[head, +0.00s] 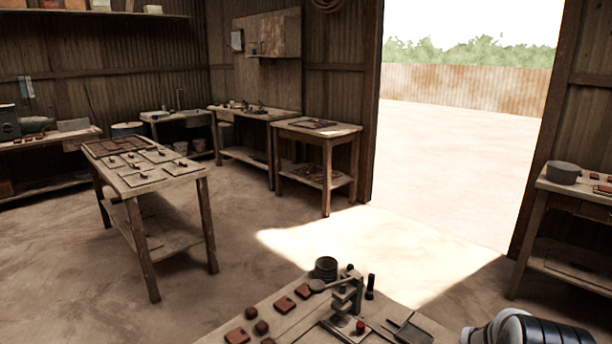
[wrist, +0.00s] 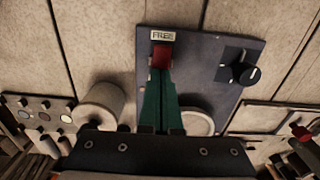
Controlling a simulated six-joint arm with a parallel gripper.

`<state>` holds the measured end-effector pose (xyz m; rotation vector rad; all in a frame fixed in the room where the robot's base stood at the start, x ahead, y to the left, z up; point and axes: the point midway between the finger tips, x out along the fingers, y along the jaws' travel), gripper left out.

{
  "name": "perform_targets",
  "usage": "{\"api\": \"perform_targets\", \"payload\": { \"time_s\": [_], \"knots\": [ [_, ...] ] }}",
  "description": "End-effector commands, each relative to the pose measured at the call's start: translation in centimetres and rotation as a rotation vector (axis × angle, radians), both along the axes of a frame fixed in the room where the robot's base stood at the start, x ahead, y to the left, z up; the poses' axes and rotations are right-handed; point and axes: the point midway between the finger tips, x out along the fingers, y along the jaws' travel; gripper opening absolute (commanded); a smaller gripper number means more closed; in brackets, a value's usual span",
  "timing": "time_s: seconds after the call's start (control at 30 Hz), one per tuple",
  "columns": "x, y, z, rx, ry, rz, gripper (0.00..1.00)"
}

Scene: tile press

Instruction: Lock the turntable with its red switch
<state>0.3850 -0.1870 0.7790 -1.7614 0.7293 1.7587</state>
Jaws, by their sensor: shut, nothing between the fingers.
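The red switch (wrist: 161,56) sits near the top of a dark blue-grey panel (wrist: 200,60) in the wrist view, just below a small label reading FREE (wrist: 162,35). My gripper's green fingers (wrist: 161,74) are shut together and empty. Their tips lie right at the lower edge of the switch; I cannot tell whether they touch it. A pale round disc (wrist: 198,122) on the panel is partly hidden by the gripper body. I cannot tell whether it is the turntable. The head view does not show my gripper.
A black knob (wrist: 247,73) is right of the switch on the panel. A pale cylinder (wrist: 102,103) stands to the left. In the head view, a small press (head: 345,295) stands on the near bench with several reddish tiles (head: 284,305).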

Motion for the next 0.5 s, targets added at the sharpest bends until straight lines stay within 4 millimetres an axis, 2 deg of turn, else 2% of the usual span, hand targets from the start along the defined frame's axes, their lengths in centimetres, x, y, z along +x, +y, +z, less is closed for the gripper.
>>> {"api": "perform_targets", "payload": {
  "time_s": [0.13, 0.5],
  "knots": [
    [0.0, 0.0, 0.4, 0.001, 0.001, -0.001, 0.0],
    [0.0, 0.0, 4.6, 0.0, -0.001, 0.0, 0.0]
  ]
}}
